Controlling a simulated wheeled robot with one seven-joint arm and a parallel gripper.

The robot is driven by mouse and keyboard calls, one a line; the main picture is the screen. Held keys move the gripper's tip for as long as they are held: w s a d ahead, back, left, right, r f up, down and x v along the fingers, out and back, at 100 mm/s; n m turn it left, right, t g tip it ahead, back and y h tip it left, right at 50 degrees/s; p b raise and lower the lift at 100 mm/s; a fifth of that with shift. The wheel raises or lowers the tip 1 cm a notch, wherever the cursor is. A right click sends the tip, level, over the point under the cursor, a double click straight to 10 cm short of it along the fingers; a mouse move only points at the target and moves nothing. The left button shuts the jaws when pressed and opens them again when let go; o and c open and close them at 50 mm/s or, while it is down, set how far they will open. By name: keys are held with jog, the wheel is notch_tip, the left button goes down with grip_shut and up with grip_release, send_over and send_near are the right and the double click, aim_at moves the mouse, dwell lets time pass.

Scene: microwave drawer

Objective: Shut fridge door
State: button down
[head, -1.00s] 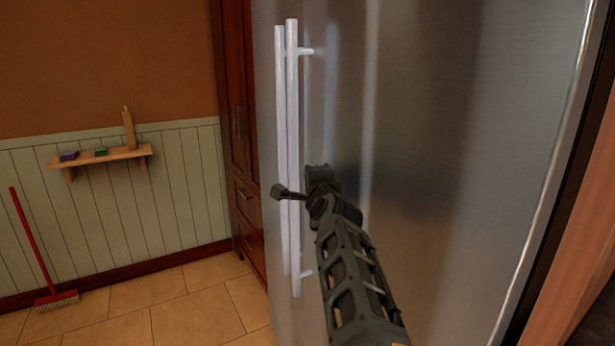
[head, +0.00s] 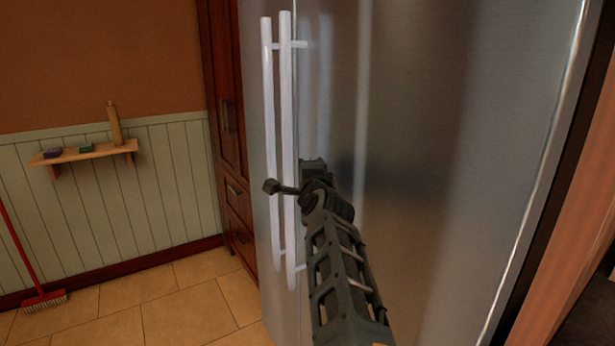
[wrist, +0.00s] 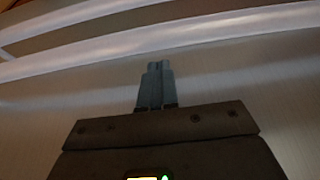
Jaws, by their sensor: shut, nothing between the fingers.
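The fridge door (head: 430,150) is a large brushed-steel panel filling the middle and right of the head view. Two long white upright handles stand side by side at its left: the nearer right handle (head: 287,110) and the left handle (head: 268,110). My gripper (head: 272,187) is shut and empty, its tip crossing in front of both handles at mid-height. In the wrist view the shut fingers (wrist: 155,70) point toward the pale handle bars (wrist: 200,45), with steel behind. I cannot tell whether they touch, or how wide any door gap is.
A dark wooden cabinet (head: 228,130) stands just left of the fridge. A wall shelf (head: 85,153) holds small items, and a red broom (head: 25,255) leans below it. The tiled floor (head: 170,310) at the left is clear.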

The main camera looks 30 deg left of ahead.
jog(key=p+v, duration=0.2)
jog(key=v, duration=0.5)
jog(key=shift+s+d, duration=0.15)
jog(key=shift+s, duration=0.05)
jog(key=shift+s+f, duration=0.1)
